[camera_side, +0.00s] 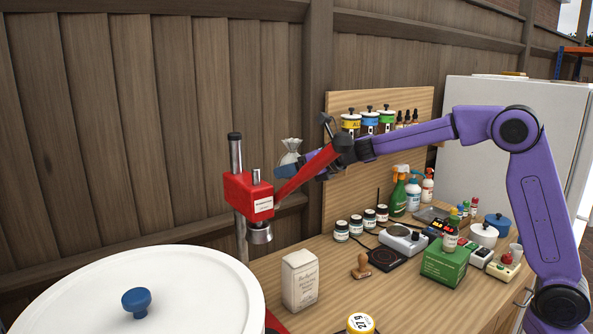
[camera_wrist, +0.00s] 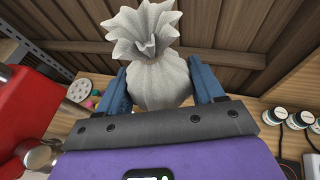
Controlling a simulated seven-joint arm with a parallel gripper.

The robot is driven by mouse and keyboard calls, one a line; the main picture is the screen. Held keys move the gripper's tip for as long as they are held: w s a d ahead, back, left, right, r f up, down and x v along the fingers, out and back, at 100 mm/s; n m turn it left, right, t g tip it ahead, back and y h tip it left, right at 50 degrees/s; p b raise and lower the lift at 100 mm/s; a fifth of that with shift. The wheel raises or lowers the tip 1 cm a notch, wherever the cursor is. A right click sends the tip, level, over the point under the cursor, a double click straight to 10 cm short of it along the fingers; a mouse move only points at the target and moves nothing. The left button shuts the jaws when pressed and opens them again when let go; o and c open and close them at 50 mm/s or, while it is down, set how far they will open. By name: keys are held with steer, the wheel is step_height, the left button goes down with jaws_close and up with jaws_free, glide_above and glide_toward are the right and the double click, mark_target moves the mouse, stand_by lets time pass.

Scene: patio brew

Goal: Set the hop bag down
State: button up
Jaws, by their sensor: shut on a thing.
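The hop bag is a pale cloth pouch (camera_side: 290,148) with a gathered, ruffled top. My gripper (camera_side: 284,167), with blue fingers, is shut on it and holds it in the air, above bench height and against the fence behind. In the wrist view the bag (camera_wrist: 160,80) sits upright between the two fingers, its ruffled neck sticking out past them. A red lever crosses in front of part of my gripper in the side view. The bag's lower part is partly hidden there by the blue finger.
A red press (camera_side: 248,196) on a steel post stands just left of the bag. A large white lidded vessel (camera_side: 190,285) fills the front left. A pale carton (camera_side: 300,280), a stamp (camera_side: 361,267), jars (camera_side: 342,231) and a green box (camera_side: 446,262) stand on the wooden bench (camera_side: 400,300).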

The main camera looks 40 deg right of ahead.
steer(key=shift+w+d+n+y, duration=0.2)
steer(key=shift+w+n+y, duration=0.1)
steer(key=shift+w, duration=0.35)
steer(key=w+d+f+n+g+y, duration=0.1)
steer(key=w+d+n+g+y, duration=0.15)
steer(key=d, duration=0.25)
steer(key=w+d+f+n+g+y, duration=0.1)
steer(key=d+n+g+y, duration=0.15)
steer(key=d+n, duration=0.2)
steer(key=shift+m+t+y, duration=0.3)
steer(key=shift+m+y, duration=0.1)
steer(key=f, duration=3)
steer(key=shift+w+d+f, duration=0.1)
steer(key=shift+d+f, duration=0.2)
steer(key=shift+f, duration=0.1)
steer(key=shift+f, duration=0.6)
steer(key=o, duration=1.1)
steer(key=shift+r, duration=0.1)
step_height(320, 180, up, 31)
steer(key=shift+r, duration=0.1)
